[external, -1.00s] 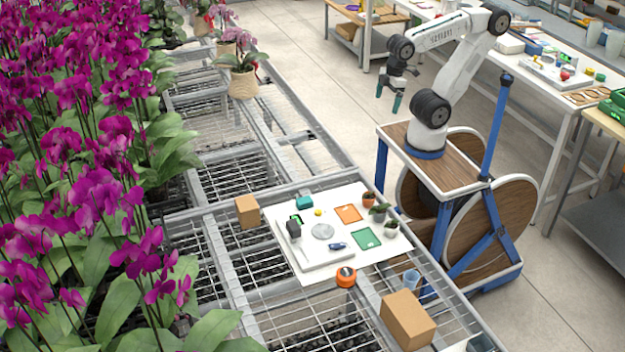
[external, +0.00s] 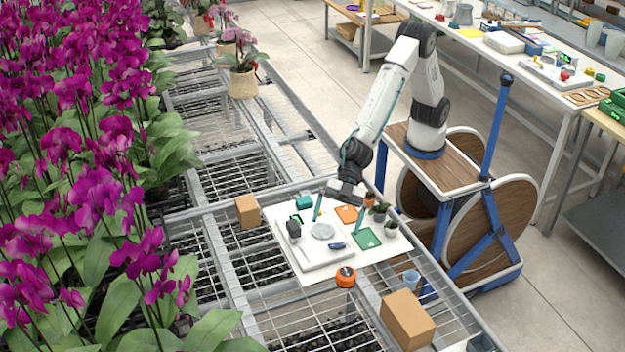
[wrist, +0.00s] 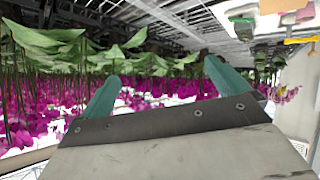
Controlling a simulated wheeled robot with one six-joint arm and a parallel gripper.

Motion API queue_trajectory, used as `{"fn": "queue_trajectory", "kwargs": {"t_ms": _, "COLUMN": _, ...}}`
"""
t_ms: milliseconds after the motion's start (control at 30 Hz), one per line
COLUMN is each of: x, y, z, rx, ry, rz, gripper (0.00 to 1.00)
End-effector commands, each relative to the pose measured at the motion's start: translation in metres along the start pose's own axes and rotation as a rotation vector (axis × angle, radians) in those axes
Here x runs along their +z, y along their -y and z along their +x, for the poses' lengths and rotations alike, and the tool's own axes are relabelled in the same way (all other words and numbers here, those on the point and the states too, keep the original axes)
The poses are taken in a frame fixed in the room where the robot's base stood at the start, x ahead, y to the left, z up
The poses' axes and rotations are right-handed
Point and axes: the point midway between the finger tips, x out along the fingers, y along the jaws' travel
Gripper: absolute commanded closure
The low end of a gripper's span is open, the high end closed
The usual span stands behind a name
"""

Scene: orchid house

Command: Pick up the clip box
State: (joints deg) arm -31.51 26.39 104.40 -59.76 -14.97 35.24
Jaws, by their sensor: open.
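A small teal box (external: 304,202), which may be the clip box, sits near the far edge of a white board (external: 312,276); no label can be read. A small dark box (external: 293,229) stands at the board's left side. In the wrist view my open gripper (wrist: 165,85) shows, but I cannot identify the box there.
The board also bears a grey disc (external: 323,231), an orange square (external: 348,214), a green square (external: 366,238), a blue item (external: 337,246) and small potted plants (external: 379,212). A cardboard box (external: 247,211) stands left, another (external: 407,320) nearer. An orange roll (external: 346,277) lies at the near edge.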

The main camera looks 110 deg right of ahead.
Motion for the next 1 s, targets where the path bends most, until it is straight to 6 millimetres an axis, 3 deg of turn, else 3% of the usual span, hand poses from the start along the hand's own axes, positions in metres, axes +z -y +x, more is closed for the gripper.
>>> {"fn": "queue_trajectory", "kwargs": {"t_ms": 33, "x": 0.003, "y": 0.035, "z": 0.032, "rx": -0.090, "ry": -0.026, "rz": -0.028, "gripper": 0.00}}
{"fn": "queue_trajectory", "kwargs": {"t_ms": 100, "x": 0.005, "y": 0.082, "z": 0.065, "rx": -0.215, "ry": -0.068, "rz": -0.060, "gripper": 0.00}}
{"fn": "queue_trajectory", "kwargs": {"t_ms": 200, "x": 0.016, "y": 0.144, "z": 0.098, "rx": -0.382, "ry": -0.108, "rz": -0.091, "gripper": 0.00}}
{"fn": "queue_trajectory", "kwargs": {"t_ms": 300, "x": 0.027, "y": 0.192, "z": 0.117, "rx": -0.512, "ry": -0.131, "rz": -0.110, "gripper": 0.00}}
{"fn": "queue_trajectory", "kwargs": {"t_ms": 400, "x": 0.036, "y": 0.221, "z": 0.125, "rx": -0.595, "ry": -0.140, "rz": -0.120, "gripper": 0.00}}
{"fn": "queue_trajectory", "kwargs": {"t_ms": 767, "x": 0.038, "y": 0.252, "z": 0.152, "rx": -0.636, "ry": -0.144, "rz": -0.123, "gripper": 0.00}}
{"fn": "queue_trajectory", "kwargs": {"t_ms": 1000, "x": 0.035, "y": 0.269, "z": 0.183, "rx": -0.636, "ry": -0.144, "rz": -0.124, "gripper": 0.00}}
